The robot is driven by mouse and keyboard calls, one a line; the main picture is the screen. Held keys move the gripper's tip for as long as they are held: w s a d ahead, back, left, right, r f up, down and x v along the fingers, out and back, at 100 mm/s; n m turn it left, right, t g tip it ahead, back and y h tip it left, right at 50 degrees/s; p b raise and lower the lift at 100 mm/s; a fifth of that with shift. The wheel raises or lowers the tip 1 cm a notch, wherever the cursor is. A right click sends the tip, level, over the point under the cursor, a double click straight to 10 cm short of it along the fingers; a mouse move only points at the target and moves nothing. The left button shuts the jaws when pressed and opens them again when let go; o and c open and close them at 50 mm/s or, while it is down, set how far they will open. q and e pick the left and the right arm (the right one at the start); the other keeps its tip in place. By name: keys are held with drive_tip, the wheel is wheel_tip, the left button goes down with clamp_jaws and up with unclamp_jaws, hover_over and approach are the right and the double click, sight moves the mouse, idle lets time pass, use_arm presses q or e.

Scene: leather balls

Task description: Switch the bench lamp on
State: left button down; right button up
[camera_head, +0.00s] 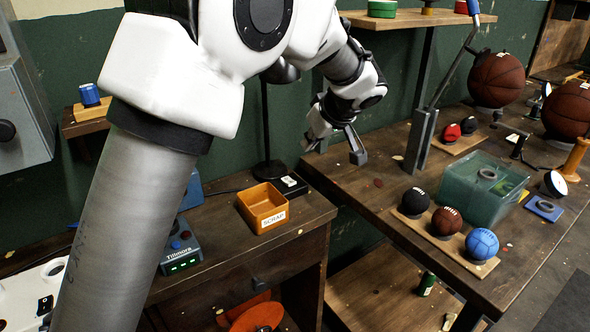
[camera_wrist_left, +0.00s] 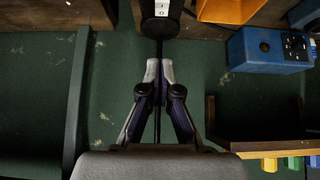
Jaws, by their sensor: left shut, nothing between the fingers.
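The lamp's dark upright pole (camera_head: 265,125) rises from a round black base (camera_head: 270,171) at the back of the left bench; its upper part is hidden behind my arm. A small black box with a white patch (camera_head: 290,184), apparently the switch, lies beside the base. A black piece with a white patch, seemingly that box, shows at the top of the left wrist view (camera_wrist_left: 162,12). My left gripper (camera_head: 313,142) is up and to the right of the box in the head view. Its fingertips (camera_wrist_left: 159,66) are together and empty, just below the black piece in the wrist view. My right gripper is out of view.
An orange scrap tray (camera_head: 262,207) stands close to the switch box. A Tilmora device (camera_head: 181,249) sits at the bench's left. The right table (camera_head: 385,180) holds several balls, a green translucent bin (camera_head: 480,189) and a metal stand (camera_head: 418,140).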

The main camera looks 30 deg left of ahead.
use_arm(q)
hover_over(293, 184)
wheel_tip(293, 184, down, 9)
drive_tip(key=shift+w+a+r+p, duration=0.1)
drive_tip(key=shift+p, duration=0.2)
drive_tip(key=f, duration=0.2)
drive_tip(key=shift+d+f, duration=0.2)
drive_tip(key=shift+f, duration=0.15)
drive_tip(key=shift+d+f, duration=0.2)
drive_tip(key=shift+f, duration=0.15)
drive_tip(key=shift+a, duration=0.1)
drive_tip(key=f+b, duration=0.1)
drive_tip(key=b, duration=0.2)
drive_tip(key=f+b, duration=0.1)
drive_tip(key=b, duration=0.2)
drive_tip(key=shift+s+d+f+y, duration=0.1)
drive_tip(key=shift+s+d+y, duration=0.1)
drive_tip(key=shift+y, duration=0.2)
drive_tip(key=shift+r+p, duration=0.75)
drive_tip(key=shift+p, duration=0.25)
drive_tip(key=shift+r, duration=0.15)
drive_tip(key=shift+r, duration=0.65)
